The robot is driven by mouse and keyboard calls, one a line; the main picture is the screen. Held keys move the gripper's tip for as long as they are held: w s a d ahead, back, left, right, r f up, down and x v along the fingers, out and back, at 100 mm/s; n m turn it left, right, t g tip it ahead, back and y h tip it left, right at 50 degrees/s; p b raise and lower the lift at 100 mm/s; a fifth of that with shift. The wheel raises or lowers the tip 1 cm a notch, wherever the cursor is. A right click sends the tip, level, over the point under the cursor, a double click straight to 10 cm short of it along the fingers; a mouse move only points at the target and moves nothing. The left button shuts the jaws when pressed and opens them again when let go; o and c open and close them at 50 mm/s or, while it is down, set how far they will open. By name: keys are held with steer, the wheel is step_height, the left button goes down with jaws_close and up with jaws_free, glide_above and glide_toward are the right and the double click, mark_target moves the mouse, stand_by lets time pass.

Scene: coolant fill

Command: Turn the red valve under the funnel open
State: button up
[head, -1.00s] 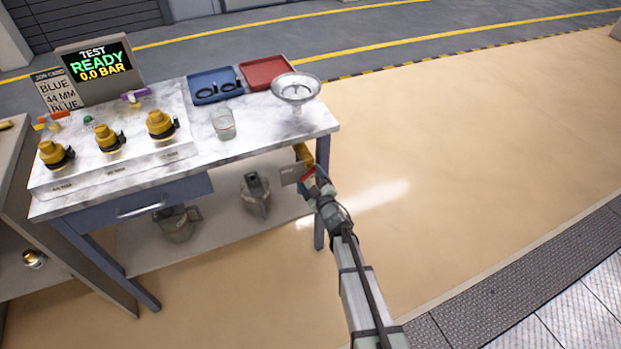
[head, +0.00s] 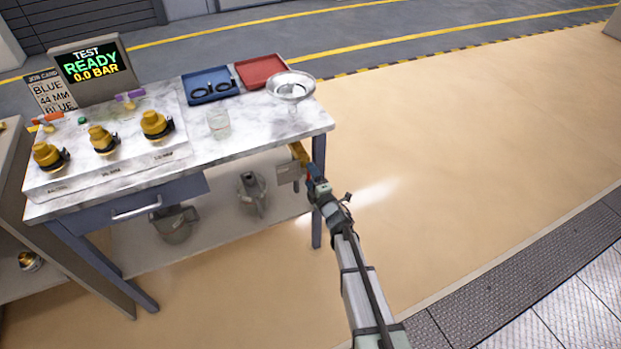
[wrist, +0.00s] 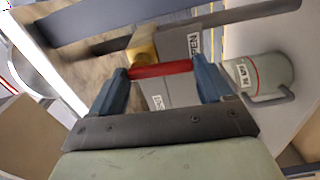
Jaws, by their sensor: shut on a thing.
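The funnel (head: 291,87) is a silver bowl at the right end of the marble-topped bench. Below the bench top, a yellow valve body (head: 298,151) sits near the right leg; it also shows in the wrist view (wrist: 143,52). My gripper (head: 310,172) reaches it from the front right. In the wrist view, the red valve handle (wrist: 163,69) lies crosswise between the two blue fingers of my gripper (wrist: 166,84), which are shut on its ends. A grey plate with lettering (wrist: 180,60) hangs right behind the handle. In the head view my gripper mostly hides the handle.
A jug (wrist: 260,76) with a red line stands beyond the fingers at right in the wrist view. The bench's right leg (head: 318,220) is close beside my arm. A glass beaker (head: 219,124) stands on the bench top. The floor at right is clear.

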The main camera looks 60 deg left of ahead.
steer(key=shift+w+n, duration=0.1)
steer(key=shift+n, duration=0.4)
steer(key=o, duration=1)
steer(key=shift+c, duration=0.2)
steer(key=d, duration=1.3)
steer(key=shift+d, duration=0.4)
